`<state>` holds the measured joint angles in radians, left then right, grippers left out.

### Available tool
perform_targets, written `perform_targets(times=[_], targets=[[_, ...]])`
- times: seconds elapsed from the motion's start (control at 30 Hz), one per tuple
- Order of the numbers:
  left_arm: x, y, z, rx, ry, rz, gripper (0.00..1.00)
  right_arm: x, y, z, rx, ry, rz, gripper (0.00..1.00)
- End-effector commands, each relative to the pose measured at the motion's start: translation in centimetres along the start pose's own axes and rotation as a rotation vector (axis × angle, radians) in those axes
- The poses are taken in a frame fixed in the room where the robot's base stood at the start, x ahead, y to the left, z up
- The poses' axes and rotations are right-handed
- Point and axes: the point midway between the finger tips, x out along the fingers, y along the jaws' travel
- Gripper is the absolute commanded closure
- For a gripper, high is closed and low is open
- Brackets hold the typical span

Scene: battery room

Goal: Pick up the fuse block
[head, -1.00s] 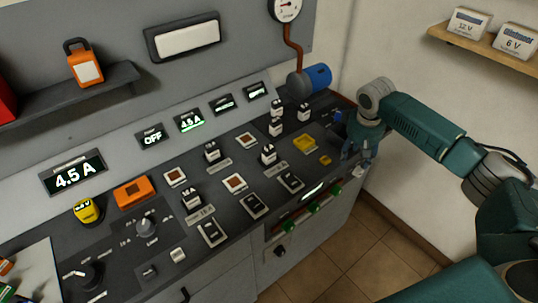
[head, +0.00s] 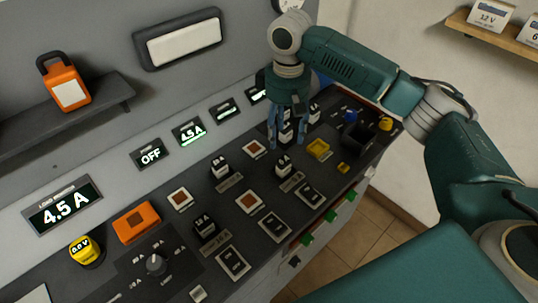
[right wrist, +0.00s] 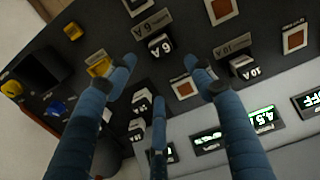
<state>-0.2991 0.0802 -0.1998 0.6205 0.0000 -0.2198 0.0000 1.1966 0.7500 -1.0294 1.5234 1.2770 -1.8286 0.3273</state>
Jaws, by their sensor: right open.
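Several small white-and-black fuse blocks stand on the dark sloping panel (head: 185,250). In the right wrist view, a block marked 6 A (right wrist: 160,45) lies just beyond the open fingertips. A block marked 10 A (right wrist: 243,68) stands to its right, and two more white-topped blocks (right wrist: 140,103) stand near the middle finger. I see no finger touching a block. My left gripper is not in view.
Lit displays (head: 190,132) line the back. A shelf (head: 500,35) is on the right wall.

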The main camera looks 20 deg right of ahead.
Motion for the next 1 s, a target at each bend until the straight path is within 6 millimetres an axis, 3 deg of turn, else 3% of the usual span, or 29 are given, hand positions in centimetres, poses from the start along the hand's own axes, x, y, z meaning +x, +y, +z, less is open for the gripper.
perform_targets(times=[0.13, 0.4, 0.63, 0.83, 1.0], targets=[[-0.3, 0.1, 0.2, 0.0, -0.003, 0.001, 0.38, 1.0, -0.1, 0.0, -0.002, -0.002, -0.002, 0.47], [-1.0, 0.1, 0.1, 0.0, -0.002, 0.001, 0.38, 4.9, -0.2, 0.0, -0.001, -0.002, -0.002, 0.47], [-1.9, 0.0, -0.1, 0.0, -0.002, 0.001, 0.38, 6.7, -0.3, 0.2, -0.002, -0.002, 0.0, 0.47], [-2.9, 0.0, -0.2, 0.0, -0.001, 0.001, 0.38, 9.7, -0.6, 0.5, -0.001, -0.002, -0.001, 0.47], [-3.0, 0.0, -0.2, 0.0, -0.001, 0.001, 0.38, 10.8, -0.5, 0.4, -0.002, 0.001, 0.0, 0.47]])
